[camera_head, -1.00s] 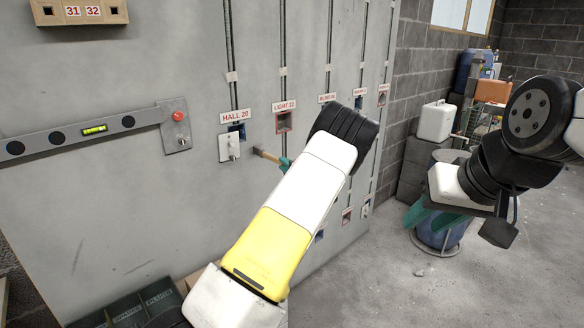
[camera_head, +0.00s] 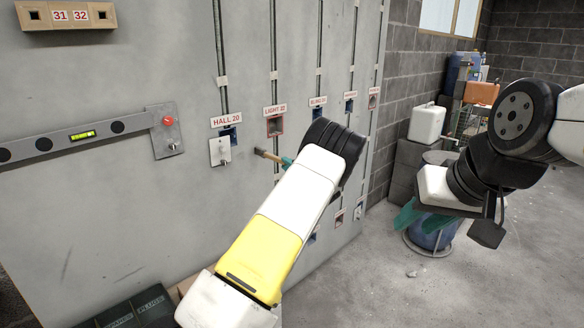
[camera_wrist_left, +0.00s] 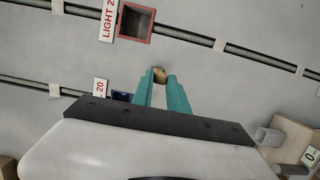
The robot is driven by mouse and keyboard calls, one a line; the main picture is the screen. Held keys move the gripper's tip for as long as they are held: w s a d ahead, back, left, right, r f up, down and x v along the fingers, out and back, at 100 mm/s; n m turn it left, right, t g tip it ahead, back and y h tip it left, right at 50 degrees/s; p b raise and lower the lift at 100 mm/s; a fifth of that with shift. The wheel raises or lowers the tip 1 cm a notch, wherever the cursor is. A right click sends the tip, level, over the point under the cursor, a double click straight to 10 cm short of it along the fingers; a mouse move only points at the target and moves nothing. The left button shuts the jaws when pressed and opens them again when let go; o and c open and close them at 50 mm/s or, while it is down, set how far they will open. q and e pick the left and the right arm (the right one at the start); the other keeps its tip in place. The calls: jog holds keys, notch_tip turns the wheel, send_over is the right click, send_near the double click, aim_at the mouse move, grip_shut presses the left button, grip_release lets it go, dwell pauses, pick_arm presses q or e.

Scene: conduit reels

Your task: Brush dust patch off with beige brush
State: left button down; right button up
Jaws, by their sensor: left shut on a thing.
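My left gripper (camera_head: 287,162) has teal fingers shut on the beige brush (camera_head: 265,155), whose head points left in the head view, close to the grey wall panel. Whether it touches the panel I cannot tell. In the left wrist view the brush's tan end (camera_wrist_left: 159,75) shows between the teal fingertips (camera_wrist_left: 160,86). It is below the red-framed box (camera_head: 275,126) labelled LIGHT 22 and right of the HALL 20 switch plate (camera_head: 219,151). I cannot make out a clear dust patch. My right gripper (camera_head: 421,217) is open and empty, away from the panel at the right.
The grey panel (camera_head: 100,210) carries vertical conduits, several labelled boxes and a level (camera_head: 82,135) beside a red-button plate (camera_head: 166,131). Dark bins (camera_head: 128,311) sit below. A blue barrel (camera_head: 432,236) and a white canister (camera_head: 427,122) stand right; the floor between is mostly clear.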

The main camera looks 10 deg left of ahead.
dwell(0.3)
pick_arm(q)
jog(key=s+d, duration=0.5)
jog(key=d, duration=0.2)
jog(key=shift+s, duration=0.25)
jog(key=shift+d, duration=0.1)
dwell(0.5)
jog(key=s+a, duration=0.7)
jog(key=a, duration=0.1)
jog(key=shift+w+a, duration=0.5)
jog(key=shift+a, duration=0.35)
jog(key=shift+w+a, duration=0.55)
jog(key=shift+a, duration=0.25)
jog(key=shift+w+a, duration=0.5)
jog(key=shift+a, duration=0.35)
jog(key=shift+w+a, duration=0.4)
jog(key=shift+a, duration=0.1)
jog(key=shift+w+d, duration=0.1)
jog(key=shift+d, duration=0.05)
